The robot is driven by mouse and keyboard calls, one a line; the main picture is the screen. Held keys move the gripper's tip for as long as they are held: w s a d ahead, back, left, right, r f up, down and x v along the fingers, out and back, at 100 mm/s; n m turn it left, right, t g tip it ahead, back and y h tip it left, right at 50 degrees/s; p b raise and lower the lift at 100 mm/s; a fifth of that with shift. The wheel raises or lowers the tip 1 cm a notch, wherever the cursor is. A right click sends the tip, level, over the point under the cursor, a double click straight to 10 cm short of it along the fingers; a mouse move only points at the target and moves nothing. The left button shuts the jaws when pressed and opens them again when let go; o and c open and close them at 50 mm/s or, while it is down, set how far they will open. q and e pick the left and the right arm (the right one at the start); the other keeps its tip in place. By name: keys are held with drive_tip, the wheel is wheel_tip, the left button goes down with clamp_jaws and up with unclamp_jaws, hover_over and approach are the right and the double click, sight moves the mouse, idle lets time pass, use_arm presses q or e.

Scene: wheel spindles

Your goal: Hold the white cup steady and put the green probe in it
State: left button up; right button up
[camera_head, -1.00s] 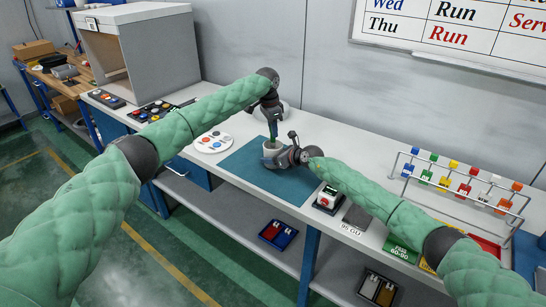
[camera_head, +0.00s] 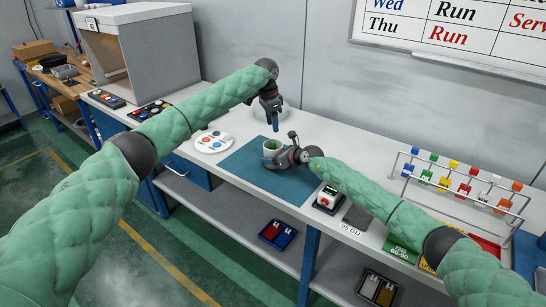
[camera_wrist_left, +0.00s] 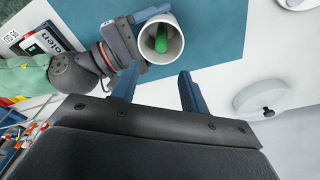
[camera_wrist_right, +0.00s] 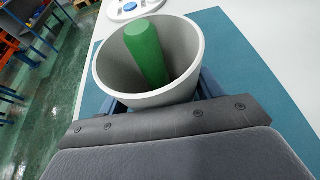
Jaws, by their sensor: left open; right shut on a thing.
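The white cup (camera_head: 272,148) stands on the teal mat (camera_head: 240,165). My right gripper (camera_head: 274,160) is shut on the cup from the front right; the cup's mouth fills the right wrist view (camera_wrist_right: 185,88). The green probe (camera_wrist_right: 148,52) is inside the cup, leaning against its wall. It also shows inside the cup in the left wrist view (camera_wrist_left: 161,40). My left gripper (camera_head: 275,124) is open and empty above and behind the cup, apart from the probe. Its two blue fingers show in the left wrist view (camera_wrist_left: 157,88).
A round white plate with coloured discs (camera_head: 214,142) lies left of the mat. A white round-based object (camera_wrist_left: 262,100) stands behind the mat. A rack with coloured tags (camera_head: 460,182) and a small boxed device (camera_head: 328,198) stand to the right.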

use_arm(q)
wheel_tip(320, 180, up, 9)
drive_tip(key=a, duration=0.1)
drive_tip(key=shift+s+f, duration=0.15)
drive_tip(key=shift+f, duration=0.05)
use_arm(e)
drive_tip(key=o, duration=1.1)
drive_tip(key=shift+c, duration=0.2)
